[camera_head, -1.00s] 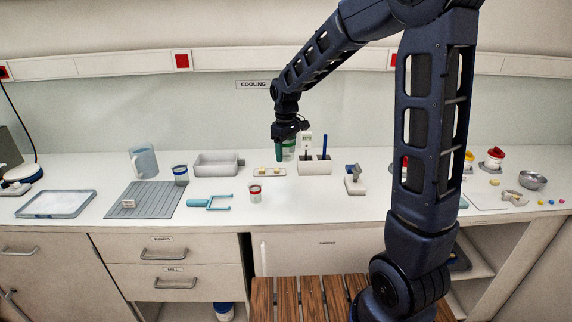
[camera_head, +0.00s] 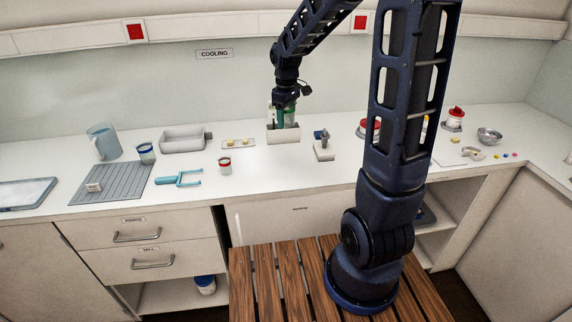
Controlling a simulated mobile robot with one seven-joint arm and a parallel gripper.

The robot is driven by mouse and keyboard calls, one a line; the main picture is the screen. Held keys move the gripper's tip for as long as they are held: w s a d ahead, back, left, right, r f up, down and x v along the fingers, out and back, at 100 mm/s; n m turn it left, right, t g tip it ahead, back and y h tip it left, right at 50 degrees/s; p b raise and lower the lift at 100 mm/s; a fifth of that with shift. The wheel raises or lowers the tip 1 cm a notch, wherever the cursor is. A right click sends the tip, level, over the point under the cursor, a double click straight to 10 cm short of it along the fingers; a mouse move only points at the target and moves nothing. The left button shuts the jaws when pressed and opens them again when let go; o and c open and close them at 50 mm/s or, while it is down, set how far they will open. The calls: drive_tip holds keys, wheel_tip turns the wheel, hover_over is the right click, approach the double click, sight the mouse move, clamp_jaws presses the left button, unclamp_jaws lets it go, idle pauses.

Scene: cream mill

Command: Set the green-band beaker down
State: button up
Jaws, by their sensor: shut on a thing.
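My gripper (camera_head: 285,106) is at the back of the counter, in front of or just above a small white block-shaped holder (camera_head: 284,137). It is shut on the green-band beaker (camera_head: 291,117), a small clear vessel with a green band. The beaker is partly hidden by my gripper and looks upright. I cannot tell whether it touches the holder or the counter.
A grey ribbed mat (camera_head: 112,186), a blue-grey jug (camera_head: 103,142), a grey tray (camera_head: 182,141) and a teal fork-shaped tool (camera_head: 178,179) lie left. A small white stand (camera_head: 323,150) is right of the holder. The counter front between red-band beaker and stand is clear.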

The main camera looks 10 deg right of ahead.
sight(286, 167)
wheel_tip(286, 167, down, 18)
drive_tip(key=shift+f, duration=0.2)
idle(0.4)
drive_tip(key=shift+f, duration=0.1)
drive_tip(key=o, duration=1)
wheel_tip(286, 167, up, 12)
drive_tip(key=s+d+r+m+t, duration=0.2)
drive_tip(key=s+d+r+m, duration=0.3)
drive_tip(key=s+r, duration=0.3)
drive_tip(key=s+d+r+m+t, duration=0.2)
drive_tip(key=s+d+r+m, duration=0.3)
drive_tip(key=s, duration=0.9)
wheel_tip(286, 167, up, 4)
drive_tip(key=d, duration=0.3)
drive_tip(key=shift+s, duration=0.3)
